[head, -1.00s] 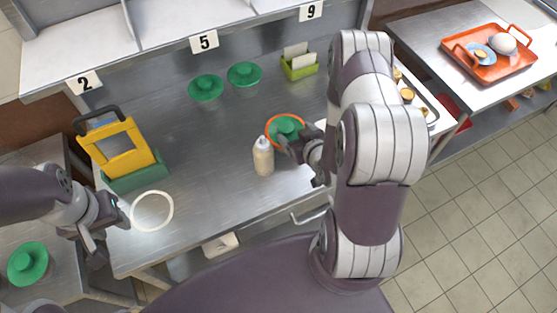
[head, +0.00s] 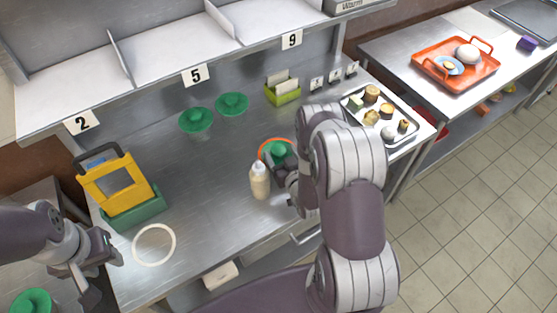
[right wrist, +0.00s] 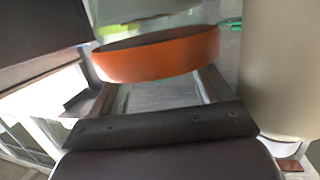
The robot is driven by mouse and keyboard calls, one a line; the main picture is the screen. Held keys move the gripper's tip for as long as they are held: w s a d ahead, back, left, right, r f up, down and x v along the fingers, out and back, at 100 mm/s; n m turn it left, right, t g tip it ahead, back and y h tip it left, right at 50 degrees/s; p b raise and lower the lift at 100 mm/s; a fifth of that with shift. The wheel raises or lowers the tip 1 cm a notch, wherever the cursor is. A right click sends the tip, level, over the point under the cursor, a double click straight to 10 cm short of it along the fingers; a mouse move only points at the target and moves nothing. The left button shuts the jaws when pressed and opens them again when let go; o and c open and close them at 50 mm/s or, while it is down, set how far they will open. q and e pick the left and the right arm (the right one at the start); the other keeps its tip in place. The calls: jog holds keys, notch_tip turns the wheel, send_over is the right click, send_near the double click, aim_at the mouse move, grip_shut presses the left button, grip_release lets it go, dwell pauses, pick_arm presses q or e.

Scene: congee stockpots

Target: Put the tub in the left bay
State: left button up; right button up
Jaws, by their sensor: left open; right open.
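An orange ring (head: 263,146) surrounds a round green-topped item (head: 279,149) on the steel counter; I cannot tell whether this is the tub. My right gripper (head: 279,170) is open at its near side, partly hidden by my arm. In the right wrist view the orange band (right wrist: 160,57) lies just beyond the open fingers (right wrist: 160,92); contact is unclear. The left bay (head: 65,90) of the raised shelf, above label 2 (head: 81,123), looks empty. My left gripper (head: 95,268) is open and empty near the counter's left front edge.
A cream bottle (head: 260,181) stands close beside my right gripper. A yellow caddy (head: 117,190) sits in a green tray (head: 136,216) below label 2. A white ring (head: 154,244) lies on the counter. Two green lids (head: 196,119) and a green card holder (head: 282,93) are farther back.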

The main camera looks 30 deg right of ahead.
jog(key=shift+w+d, duration=0.1)
jog(key=shift+w, duration=0.05)
jog(key=c, duration=0.8)
grip_shut()
jog(key=shift+r, duration=0.1)
